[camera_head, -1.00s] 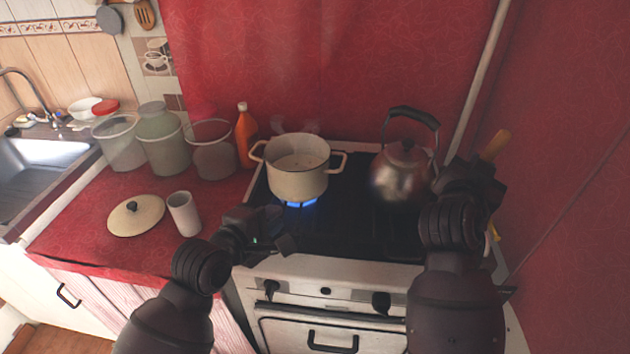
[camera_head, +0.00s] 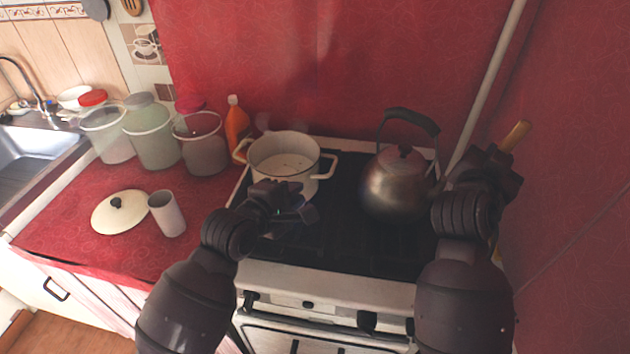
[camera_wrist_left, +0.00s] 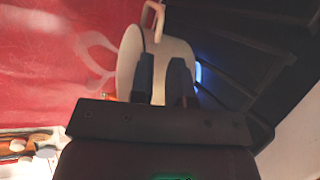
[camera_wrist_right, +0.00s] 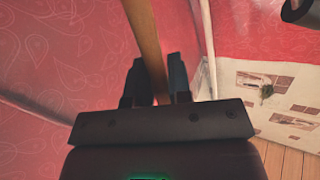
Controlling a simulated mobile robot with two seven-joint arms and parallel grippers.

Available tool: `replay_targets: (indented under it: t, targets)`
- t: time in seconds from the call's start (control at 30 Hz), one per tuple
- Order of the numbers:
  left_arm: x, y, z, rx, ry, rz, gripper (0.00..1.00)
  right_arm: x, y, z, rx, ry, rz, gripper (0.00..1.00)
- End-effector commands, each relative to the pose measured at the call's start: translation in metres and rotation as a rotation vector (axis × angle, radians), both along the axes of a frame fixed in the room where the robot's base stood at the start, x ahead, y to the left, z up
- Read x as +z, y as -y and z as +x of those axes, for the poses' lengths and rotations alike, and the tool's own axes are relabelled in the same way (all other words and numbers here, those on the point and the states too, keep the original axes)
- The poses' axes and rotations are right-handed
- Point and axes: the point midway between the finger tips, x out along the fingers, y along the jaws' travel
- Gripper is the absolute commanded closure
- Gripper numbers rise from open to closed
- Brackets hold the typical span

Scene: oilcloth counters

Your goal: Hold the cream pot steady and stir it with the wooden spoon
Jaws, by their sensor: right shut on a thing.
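The cream pot (camera_head: 262,155) stands upright on the stove's back left burner, with a loop handle on each side. It also shows in the left wrist view (camera_wrist_left: 172,48), beyond my left fingers. My left gripper (camera_head: 290,200) is in front of the pot's near side, with its two fingers apart and nothing seen between them. Whether it touches the pot I cannot tell. My right gripper (camera_head: 502,160) is shut on the wooden spoon (camera_head: 516,134), to the right of the kettle. In the right wrist view the spoon's wooden shaft (camera_wrist_right: 143,30) passes between the fingers; its far end is out of view.
A metal kettle (camera_head: 396,188) stands on the stove between the pot and my right gripper. A blue flame glow (camera_wrist_left: 198,74) shows under the pot. Left of the stove are an orange bottle (camera_head: 236,124), a cup (camera_head: 168,214), a lid (camera_head: 112,216) and several lidded jars.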

Motion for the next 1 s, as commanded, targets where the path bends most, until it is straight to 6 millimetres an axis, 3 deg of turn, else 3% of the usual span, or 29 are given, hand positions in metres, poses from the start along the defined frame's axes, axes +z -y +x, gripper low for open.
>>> replay_targets:
  t: [0.5, 1.0]
  targets:
    - [-0.021, 0.043, 0.059, 0.0, 0.001, 0.001, 0.84, -0.013, 0.0, 0.001, 0.0, -0.008, 0.0, 1.0]
    - [-0.024, 0.05, 0.069, 0.0, 0.0, 0.0, 0.84, -0.014, 0.0, 0.001, 0.0, -0.009, 0.0, 1.0]
